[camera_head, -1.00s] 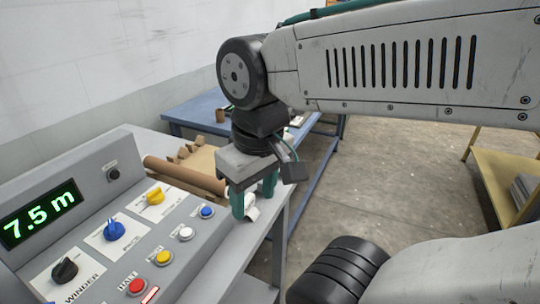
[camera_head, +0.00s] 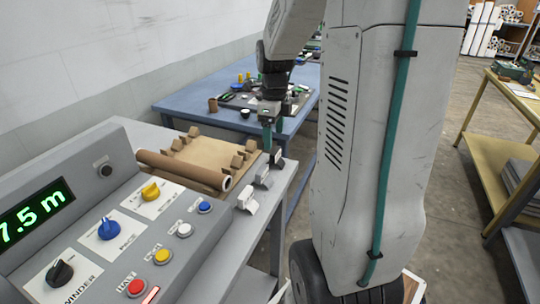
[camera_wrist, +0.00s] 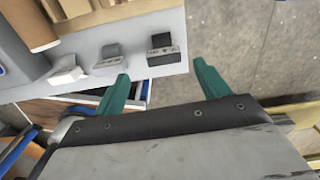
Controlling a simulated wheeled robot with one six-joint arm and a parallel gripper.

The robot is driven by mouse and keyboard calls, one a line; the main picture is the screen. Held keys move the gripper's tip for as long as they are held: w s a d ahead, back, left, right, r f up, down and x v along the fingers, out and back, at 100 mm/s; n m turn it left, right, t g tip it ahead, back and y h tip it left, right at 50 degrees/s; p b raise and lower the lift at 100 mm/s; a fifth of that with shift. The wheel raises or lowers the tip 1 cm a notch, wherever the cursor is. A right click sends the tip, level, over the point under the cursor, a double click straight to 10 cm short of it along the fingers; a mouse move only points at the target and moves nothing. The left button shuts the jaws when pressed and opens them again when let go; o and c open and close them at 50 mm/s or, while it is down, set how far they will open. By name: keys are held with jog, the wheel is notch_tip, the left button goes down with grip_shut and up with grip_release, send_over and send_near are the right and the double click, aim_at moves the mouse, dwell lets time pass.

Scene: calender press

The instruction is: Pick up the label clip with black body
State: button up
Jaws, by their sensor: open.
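The label clip with black body (camera_head: 277,159) lies near the right edge of the grey bench top, the farthest of three clips in a row. In the wrist view the black clip (camera_wrist: 162,46) appears beyond and between my fingertips. My gripper (camera_head: 273,139) has green fingers and is at the black clip in the head view, partly overlapping it. In the wrist view my gripper (camera_wrist: 160,70) is open with nothing between its fingers. A grey clip (camera_head: 263,177) and a white clip (camera_head: 246,199) lie nearer the camera.
A control panel (camera_head: 130,235) with knobs and buttons stands at the front left. A brown roll (camera_head: 180,170) and a cardboard tray (camera_head: 208,152) lie left of the clips. A blue table (camera_head: 180,103) holding small items is behind. A yellow table (camera_head: 505,125) is at right.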

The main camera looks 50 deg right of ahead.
aim_at(276, 150)
jog(key=shift+d+f, duration=0.25)
jog(key=shift+f, duration=0.2)
notch_tip(276, 150, down, 7)
jog(key=shift+s+d+f, duration=0.1)
jog(key=shift+c, duration=0.3)
jog(key=c, duration=1)
